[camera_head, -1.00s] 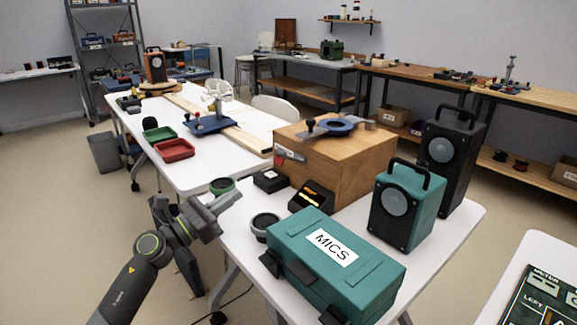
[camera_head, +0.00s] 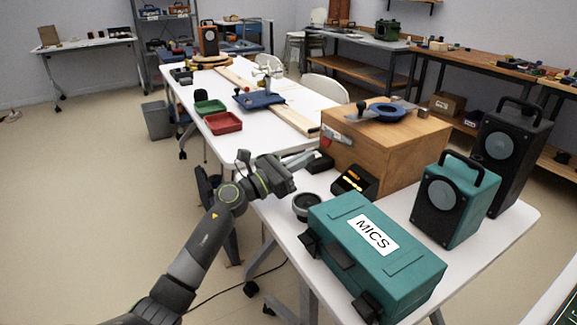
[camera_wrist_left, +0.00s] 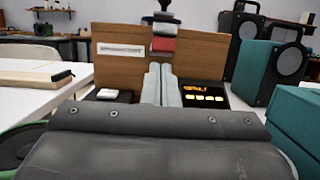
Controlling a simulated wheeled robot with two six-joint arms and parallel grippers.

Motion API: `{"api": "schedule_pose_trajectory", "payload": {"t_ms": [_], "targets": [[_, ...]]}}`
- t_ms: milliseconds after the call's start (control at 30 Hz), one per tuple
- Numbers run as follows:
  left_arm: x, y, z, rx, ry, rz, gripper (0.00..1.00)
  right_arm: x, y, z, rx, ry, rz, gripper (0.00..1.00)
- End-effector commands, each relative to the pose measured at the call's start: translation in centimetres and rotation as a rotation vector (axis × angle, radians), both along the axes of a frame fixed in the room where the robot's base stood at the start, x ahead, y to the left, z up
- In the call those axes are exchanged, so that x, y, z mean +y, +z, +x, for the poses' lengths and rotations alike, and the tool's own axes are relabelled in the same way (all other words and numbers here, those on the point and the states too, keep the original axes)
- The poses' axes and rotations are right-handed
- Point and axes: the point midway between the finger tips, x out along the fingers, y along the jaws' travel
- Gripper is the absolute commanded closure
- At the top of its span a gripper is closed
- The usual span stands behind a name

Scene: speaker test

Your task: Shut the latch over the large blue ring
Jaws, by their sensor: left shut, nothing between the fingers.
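The large blue ring (camera_head: 388,112) lies flat on top of a wooden box (camera_head: 385,150). A grey latch plate with a dark knob (camera_head: 361,108) sits at the ring's left side; I cannot tell exactly how the latch stands. A red and grey piece (camera_head: 336,138) is on the box's front face; a red piece (camera_wrist_left: 163,45) also shows in the left wrist view. My left gripper (camera_head: 311,156) is shut and empty, in front of the box and below its top. Its fingers (camera_wrist_left: 161,84) point at the box. My right gripper is not in view.
A teal MICS case (camera_head: 405,265), a dark round item (camera_head: 307,206) and a lit display unit (camera_head: 354,182) are near the arm. A teal speaker (camera_head: 455,200) and a black speaker (camera_head: 510,150) stand right. Red (camera_head: 223,123) and green trays lie farther back.

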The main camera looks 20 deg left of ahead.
Motion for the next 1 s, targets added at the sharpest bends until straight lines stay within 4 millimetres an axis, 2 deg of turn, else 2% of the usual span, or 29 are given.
{"api": "schedule_pose_trajectory", "payload": {"t_ms": [100,300,1000], "targets": [[-1.0,0.5,1.2,0.000,-0.001,-0.001,1.00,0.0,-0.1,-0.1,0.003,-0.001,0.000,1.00],[-1.6,0.7,2.0,-0.001,0.000,0.001,1.00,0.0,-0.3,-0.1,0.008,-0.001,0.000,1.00],[-1.6,1.1,2.0,0.014,0.000,0.010,1.00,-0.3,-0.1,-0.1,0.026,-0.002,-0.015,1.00]]}}
